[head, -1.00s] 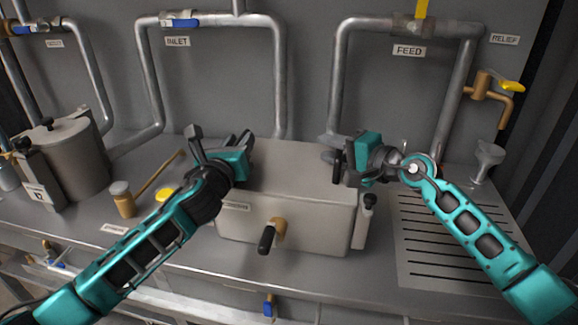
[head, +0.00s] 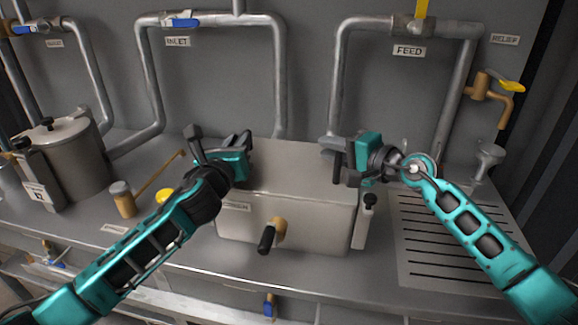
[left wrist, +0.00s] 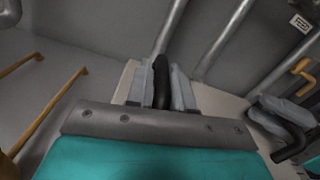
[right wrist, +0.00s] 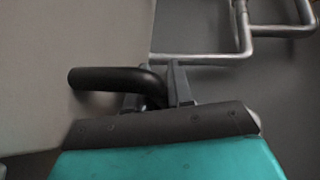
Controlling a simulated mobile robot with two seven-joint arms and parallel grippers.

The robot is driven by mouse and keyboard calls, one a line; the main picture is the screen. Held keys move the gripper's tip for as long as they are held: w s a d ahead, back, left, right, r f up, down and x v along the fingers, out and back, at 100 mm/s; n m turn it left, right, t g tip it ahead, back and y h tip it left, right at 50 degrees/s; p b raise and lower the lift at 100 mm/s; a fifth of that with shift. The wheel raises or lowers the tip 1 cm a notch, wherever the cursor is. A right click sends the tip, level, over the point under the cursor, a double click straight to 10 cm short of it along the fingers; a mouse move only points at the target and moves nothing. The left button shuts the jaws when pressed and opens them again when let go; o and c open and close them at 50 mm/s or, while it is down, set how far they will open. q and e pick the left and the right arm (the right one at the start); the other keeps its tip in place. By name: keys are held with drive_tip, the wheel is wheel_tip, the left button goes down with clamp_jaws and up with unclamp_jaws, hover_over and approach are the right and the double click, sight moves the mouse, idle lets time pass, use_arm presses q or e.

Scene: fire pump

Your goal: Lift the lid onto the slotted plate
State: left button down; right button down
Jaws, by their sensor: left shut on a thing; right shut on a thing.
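The lid (head: 290,170) is the broad pale grey top of the box in the middle of the bench; I cannot see a clear gap beneath it. My left gripper (head: 243,143) is shut on a black handle at the lid's left side, and this handle shows between the fingers in the left wrist view (left wrist: 161,80). My right gripper (head: 338,157) is shut on the black bent handle (right wrist: 115,78) at the lid's right side. The slotted plate (head: 412,262) lies flat to the right of the box, partly behind my right arm, with its visible part bare.
A brown spout with a black grip (head: 268,237) juts from the box front, and a black-topped latch (head: 366,215) stands at its right. A grey pot (head: 75,160), brown bottle (head: 122,200) and yellow cap (head: 167,196) stand left. Pipes (head: 280,80) run behind. A grey funnel (head: 487,160) stands behind the plate.

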use_arm(q)
drive_tip(key=shift+d, duration=0.15)
idle(0.3)
